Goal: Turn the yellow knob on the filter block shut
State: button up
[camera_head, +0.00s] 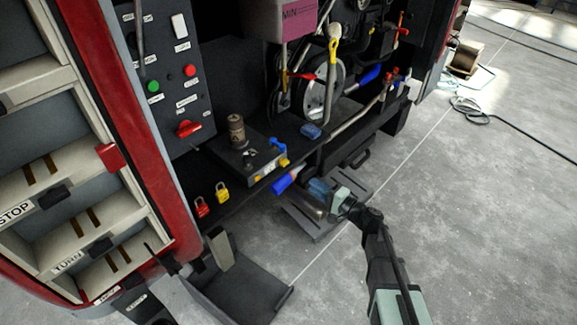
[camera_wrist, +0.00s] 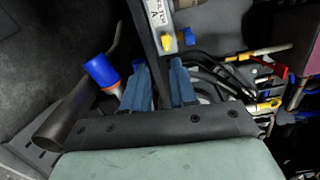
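The filter block (camera_head: 247,158) is a dark box on the coach's lower shelf, with a brown cylinder on top. Its yellow knob (camera_head: 284,162) sits at the near right end, with a blue knob (camera_head: 277,143) close by. In the wrist view the yellow knob (camera_wrist: 167,42) lies just beyond and between my fingertips, beside a label marked A. My gripper (camera_head: 313,187) is to the right of and below the block, apart from the yellow knob. The wrist view shows my gripper (camera_wrist: 160,72) with its two blue fingers apart and nothing seen between them.
A blue cylinder with an orange band (camera_head: 286,180) sticks out below the knob; in the wrist view this cylinder (camera_wrist: 102,72) is close left of my fingers. A grey pipe (camera_wrist: 52,125) lies farther left. Open floor lies right.

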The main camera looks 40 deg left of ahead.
aim_at(287, 164)
jog(key=shift+t, duration=0.5)
jog(key=a, duration=0.9)
jog(key=w+a, duration=0.1)
jog(key=a, duration=0.3)
jog(key=shift+a+r, duration=0.2)
jog(key=shift+a, duration=0.2)
grip_shut()
